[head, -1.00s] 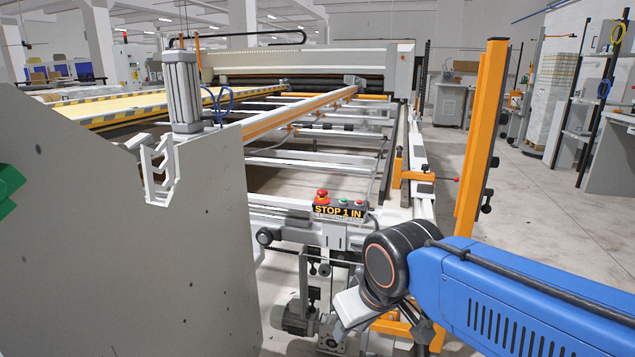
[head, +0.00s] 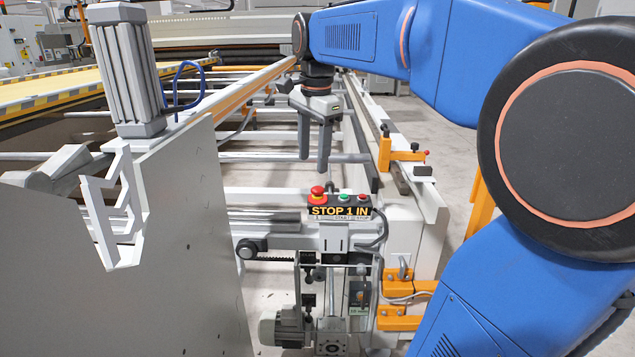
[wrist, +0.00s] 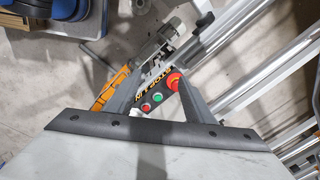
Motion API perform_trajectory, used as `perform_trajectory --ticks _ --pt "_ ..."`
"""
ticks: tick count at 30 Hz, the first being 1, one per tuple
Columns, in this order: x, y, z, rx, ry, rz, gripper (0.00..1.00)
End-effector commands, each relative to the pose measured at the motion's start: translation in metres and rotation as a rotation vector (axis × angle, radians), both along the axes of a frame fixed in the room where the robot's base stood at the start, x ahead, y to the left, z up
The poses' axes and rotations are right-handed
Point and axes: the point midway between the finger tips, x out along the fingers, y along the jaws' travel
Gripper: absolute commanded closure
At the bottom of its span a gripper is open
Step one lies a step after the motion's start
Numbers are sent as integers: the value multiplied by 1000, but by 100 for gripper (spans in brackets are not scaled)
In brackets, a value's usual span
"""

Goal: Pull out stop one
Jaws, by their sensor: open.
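The box label reads "STOP 1 IN". My gripper (head: 314,168) hangs above and appears beyond the button in the head view, fingers pointing down, open and empty. In the wrist view the red button (wrist: 174,83) shows beside the right finger, and the box lies between the fingers. No contact with the button is visible.
A grey plate (head: 190,190) with a white bracket (head: 122,215) stands at left. An orange bracket (head: 398,157) is at right. Rails run behind.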

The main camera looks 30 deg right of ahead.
Motion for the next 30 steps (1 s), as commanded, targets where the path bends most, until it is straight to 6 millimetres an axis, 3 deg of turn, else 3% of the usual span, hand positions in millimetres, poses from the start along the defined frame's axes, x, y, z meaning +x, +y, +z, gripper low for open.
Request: perform_trajectory --ticks 3,9,17,23,30 --pt "34 -23 17 29 37 -215 52" --pt "72 -52 36 58 86 -513 52" --pt "90 -69 43 69 113 -678 52" --pt "90 -69 25 69 116 -685 52" --pt "90 -69 -17 69 117 -683 52"
